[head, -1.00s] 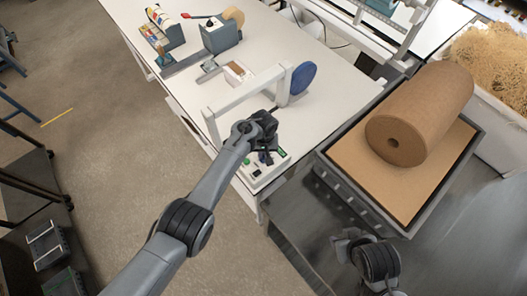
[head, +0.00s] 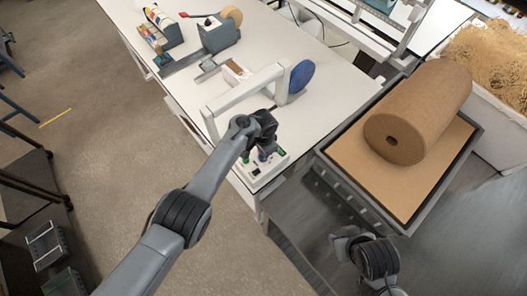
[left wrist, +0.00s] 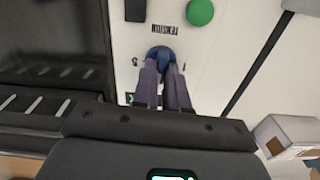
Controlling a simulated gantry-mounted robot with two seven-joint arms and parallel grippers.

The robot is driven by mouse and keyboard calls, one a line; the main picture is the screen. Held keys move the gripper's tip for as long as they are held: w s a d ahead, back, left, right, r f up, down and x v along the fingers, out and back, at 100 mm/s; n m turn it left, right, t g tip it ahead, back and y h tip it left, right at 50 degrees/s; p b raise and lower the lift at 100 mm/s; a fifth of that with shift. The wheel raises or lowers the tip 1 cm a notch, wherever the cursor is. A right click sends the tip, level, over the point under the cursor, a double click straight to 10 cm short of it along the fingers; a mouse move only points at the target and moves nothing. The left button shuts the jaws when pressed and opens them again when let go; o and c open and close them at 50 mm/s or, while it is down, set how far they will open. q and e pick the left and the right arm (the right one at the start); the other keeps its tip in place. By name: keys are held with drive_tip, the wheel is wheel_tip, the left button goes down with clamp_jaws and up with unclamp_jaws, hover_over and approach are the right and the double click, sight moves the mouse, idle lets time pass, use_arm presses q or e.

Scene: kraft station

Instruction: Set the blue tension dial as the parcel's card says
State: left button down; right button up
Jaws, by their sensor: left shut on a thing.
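The blue tension dial (left wrist: 161,53) sits on a white panel in the left wrist view, below an upside-down printed label. The numeral 3 shows left of it and 1 right of it; its pointer cannot be made out. My left gripper (left wrist: 164,72) is shut on the dial, its fingers covering much of it. In the head view my left gripper (head: 263,155) is over the control box (head: 256,175) at the table's front corner. A small white and brown box (head: 235,72), perhaps the parcel, lies on the table; no card is readable. My right gripper (head: 345,240) is low, its fingers unclear.
A green button (left wrist: 200,12) and a black control (left wrist: 135,10) are near the dial. A white arch (head: 245,90) with a blue disc (head: 302,77) stands behind my left gripper. A brown paper roll (head: 420,110) lies on a tray at the right.

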use_arm(q)
drive_tip(key=m, duration=0.3)
drive_tip(key=shift+m+b, duration=0.3)
drive_tip(key=shift+s+m+b, duration=0.1)
drive_tip(key=shift+m+b, duration=0.2)
drive_tip(key=shift+m, duration=1.4)
drive_tip(key=c, duration=1.2)
unclamp_jaws()
drive_tip(key=shift+o, duration=0.2)
wheel_tip(320, 180, up, 11)
drive_tip(key=p, duration=0.3)
drive_tip(key=shift+f, duration=0.2)
